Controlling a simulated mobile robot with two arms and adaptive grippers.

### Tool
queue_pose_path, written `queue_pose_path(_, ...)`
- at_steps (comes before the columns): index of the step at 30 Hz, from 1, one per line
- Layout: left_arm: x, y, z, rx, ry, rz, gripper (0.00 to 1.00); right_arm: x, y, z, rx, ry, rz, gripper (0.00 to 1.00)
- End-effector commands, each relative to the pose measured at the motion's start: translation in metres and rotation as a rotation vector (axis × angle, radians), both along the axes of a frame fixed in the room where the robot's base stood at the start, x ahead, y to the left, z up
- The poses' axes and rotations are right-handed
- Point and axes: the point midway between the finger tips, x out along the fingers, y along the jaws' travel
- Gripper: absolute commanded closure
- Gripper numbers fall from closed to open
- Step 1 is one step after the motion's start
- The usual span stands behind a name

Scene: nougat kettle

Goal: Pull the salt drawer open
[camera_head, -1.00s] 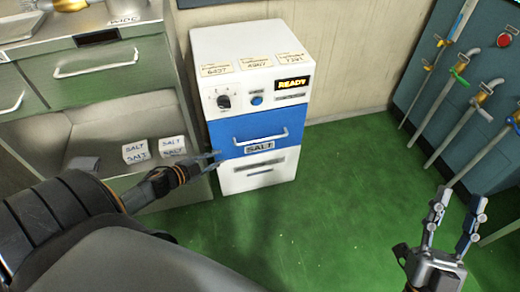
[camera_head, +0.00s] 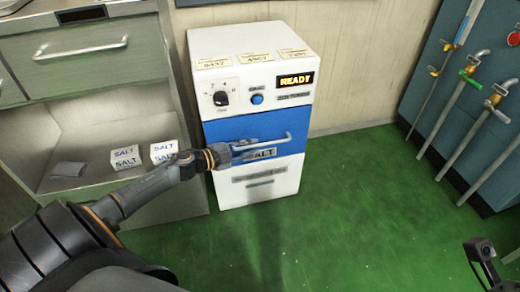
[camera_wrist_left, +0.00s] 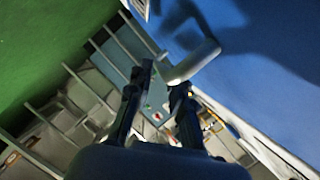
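The salt drawer (camera_head: 222,131) is the blue front in the white machine, with a "SALT" label (camera_head: 262,153). It looks closed. Its pale bar handle (camera_head: 276,140) runs across the front. In the head view my left gripper (camera_head: 234,151) is at the left part of the handle and hides that end. In the left wrist view its two dark fingers (camera_wrist_left: 162,82) are apart, with the curved handle (camera_wrist_left: 197,62) at their tips. Whether they touch it I cannot tell. Of my right arm only a dark wrist part shows at the lower right; its fingers are out of view.
The white machine (camera_head: 234,43) has a knob, a blue button and a "READY" display. To the left, a metal cabinet (camera_head: 95,80) holds white "SALT" boxes (camera_head: 125,158) on an open shelf. A panel with taps and pipes is at the right. The green floor (camera_head: 340,220) ahead is clear.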

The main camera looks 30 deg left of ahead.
Motion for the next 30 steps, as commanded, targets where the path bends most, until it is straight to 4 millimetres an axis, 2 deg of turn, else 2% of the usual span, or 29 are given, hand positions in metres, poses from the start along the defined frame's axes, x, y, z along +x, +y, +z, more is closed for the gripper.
queue_pose_path(3,0.018,-0.007,-0.005,0.0,-0.003,-0.001,0.79,0.0,0.001,0.001,-0.002,-0.025,-0.001,0.6)
queue_pose_path(9,0.033,-0.013,-0.008,0.001,-0.001,0.0,0.79,0.001,0.001,0.006,-0.004,-0.044,-0.003,0.6)
queue_pose_path(20,0.037,-0.015,-0.009,0.0,0.0,0.001,0.79,0.001,0.002,0.007,-0.005,-0.047,-0.003,0.6)
queue_pose_path(23,0.037,-0.015,-0.009,0.0,0.0,0.0,0.98,0.001,0.002,0.007,-0.005,-0.047,-0.003,0.6)
queue_pose_path(24,0.036,-0.015,-0.009,0.0,0.0,0.0,1.0,0.001,0.002,0.007,-0.005,-0.047,-0.003,0.6)
queue_pose_path(30,0.036,-0.015,-0.009,0.0,0.0,0.0,1.0,0.001,0.002,0.007,-0.005,-0.047,-0.003,0.6)
